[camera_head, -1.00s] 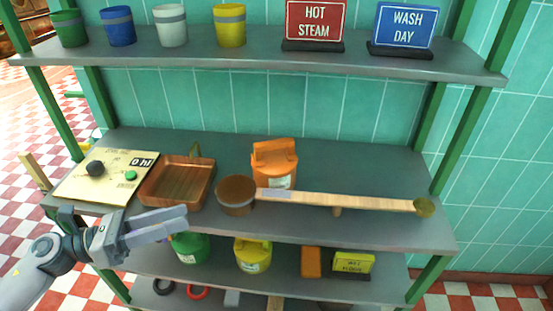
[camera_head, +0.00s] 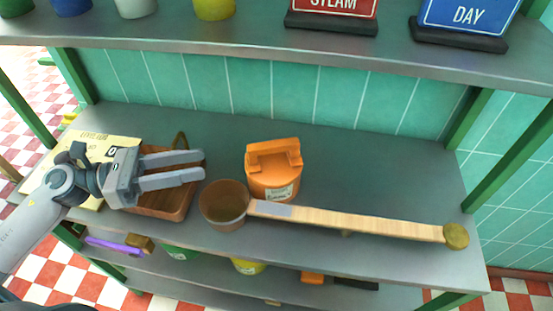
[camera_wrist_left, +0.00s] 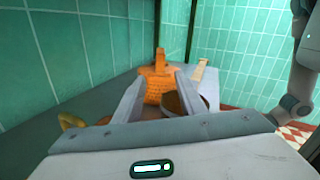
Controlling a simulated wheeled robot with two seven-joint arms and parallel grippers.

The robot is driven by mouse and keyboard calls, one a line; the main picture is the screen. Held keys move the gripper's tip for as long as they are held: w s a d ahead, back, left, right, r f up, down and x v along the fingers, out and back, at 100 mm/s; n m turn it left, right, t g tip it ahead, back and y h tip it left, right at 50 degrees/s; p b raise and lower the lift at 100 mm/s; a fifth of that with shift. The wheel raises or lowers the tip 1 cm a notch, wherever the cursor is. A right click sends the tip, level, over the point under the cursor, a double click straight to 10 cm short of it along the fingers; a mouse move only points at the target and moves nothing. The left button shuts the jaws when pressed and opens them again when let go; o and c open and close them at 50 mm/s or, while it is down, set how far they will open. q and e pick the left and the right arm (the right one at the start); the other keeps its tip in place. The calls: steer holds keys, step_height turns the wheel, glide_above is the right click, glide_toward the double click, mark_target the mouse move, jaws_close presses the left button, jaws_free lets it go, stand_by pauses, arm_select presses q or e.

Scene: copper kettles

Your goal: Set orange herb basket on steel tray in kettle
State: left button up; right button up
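The orange basket (camera_head: 273,178) with a raised handle and a pale label stands upright on the middle shelf, behind the round brown pot (camera_head: 223,207). My left gripper (camera_head: 203,165) is open and empty, over the square copper pan (camera_head: 160,203) and left of the basket. In the left wrist view the basket (camera_wrist_left: 158,85) shows ahead, seen between the fingers, with the pot (camera_wrist_left: 180,103) partly hidden by the right finger. My right gripper is out of view.
The wooden beam (camera_head: 360,221) runs right from the pot to a brass disc (camera_head: 457,236) near the shelf's front edge. The upper shelf (camera_head: 250,45) overhangs, with cups and signs. A cream panel (camera_head: 97,147) lies left. The shelf behind the beam is clear.

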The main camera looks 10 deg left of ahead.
arm_select(q)
steer(key=shift+s+r, duration=0.1)
steer(key=shift+s, duration=0.1)
steer(key=p, duration=0.2)
glide_toward(251, 154)
steer(key=x, duration=0.2)
steer(key=p+x, duration=0.1)
steer(key=x, duration=0.1)
steer(key=p+x, duration=0.1)
steer(key=x, duration=0.1)
steer(key=p+x, duration=0.1)
steer(key=x, duration=0.2)
steer(key=shift+w+f+p, duration=0.3)
steer(key=shift+f, duration=0.05)
steer(key=shift+d+f, duration=0.1)
steer(key=shift+d, duration=0.05)
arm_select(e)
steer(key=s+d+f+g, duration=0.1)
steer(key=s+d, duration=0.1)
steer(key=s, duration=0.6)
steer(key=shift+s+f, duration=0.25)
arm_select(q)
steer(key=shift+w+d, duration=0.15)
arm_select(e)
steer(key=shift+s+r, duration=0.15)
